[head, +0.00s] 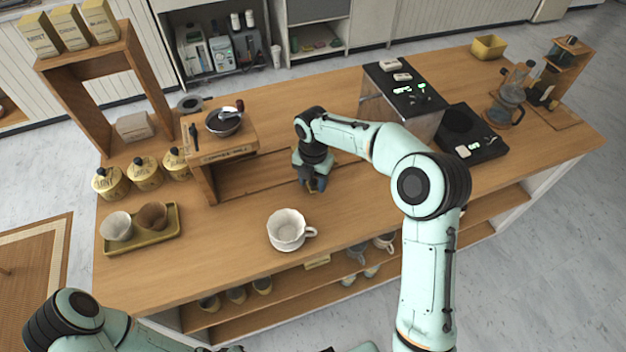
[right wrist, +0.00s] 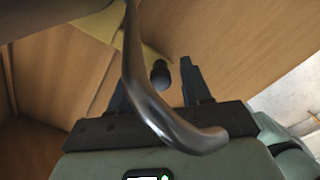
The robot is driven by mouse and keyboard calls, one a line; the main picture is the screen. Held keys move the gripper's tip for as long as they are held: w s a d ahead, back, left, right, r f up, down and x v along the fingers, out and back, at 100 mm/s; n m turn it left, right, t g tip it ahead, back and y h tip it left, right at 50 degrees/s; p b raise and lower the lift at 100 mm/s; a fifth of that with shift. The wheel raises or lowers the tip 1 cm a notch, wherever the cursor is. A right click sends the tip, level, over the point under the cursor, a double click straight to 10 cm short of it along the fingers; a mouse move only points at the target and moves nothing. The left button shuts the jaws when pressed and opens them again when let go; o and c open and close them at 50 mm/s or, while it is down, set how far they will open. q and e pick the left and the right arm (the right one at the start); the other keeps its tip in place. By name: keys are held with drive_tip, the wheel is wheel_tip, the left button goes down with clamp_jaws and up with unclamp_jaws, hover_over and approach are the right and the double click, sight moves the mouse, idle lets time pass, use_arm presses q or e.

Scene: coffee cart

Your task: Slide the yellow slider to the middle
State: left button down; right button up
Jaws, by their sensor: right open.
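In the right wrist view a yellow piece (right wrist: 98,22) lies just beyond my right gripper (right wrist: 157,84); I take it for the yellow slider, though its ends are hidden. A dark rounded knob (right wrist: 160,72) shows between the two spread fingers, and I cannot tell whether they touch it. In the head view my right gripper (head: 313,184) points down over the counter, just right of the small wooden stand, and hides most of what is below it. It is open. My left arm shows at the lower left, with its gripper out of sight.
A curved metal rod (right wrist: 150,105) crosses close to the right wrist camera. On the counter (head: 235,245), a white cup (head: 287,229) stands in front of my right gripper. The wooden stand (head: 228,142) is to its left and a black-topped machine (head: 400,88) to its right.

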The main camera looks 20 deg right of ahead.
clamp_jaws()
drive_tip(key=shift+w+a+p, duration=0.15)
drive_tip(key=shift+a+p, duration=0.25)
drive_tip(key=shift+a, duration=1.85)
use_arm(q)
drive_tip(key=shift+w+r, duration=0.45)
drive_tip(key=shift+r, duration=0.05)
use_arm(e)
drive_tip(key=shift+d, duration=0.1)
unclamp_jaws()
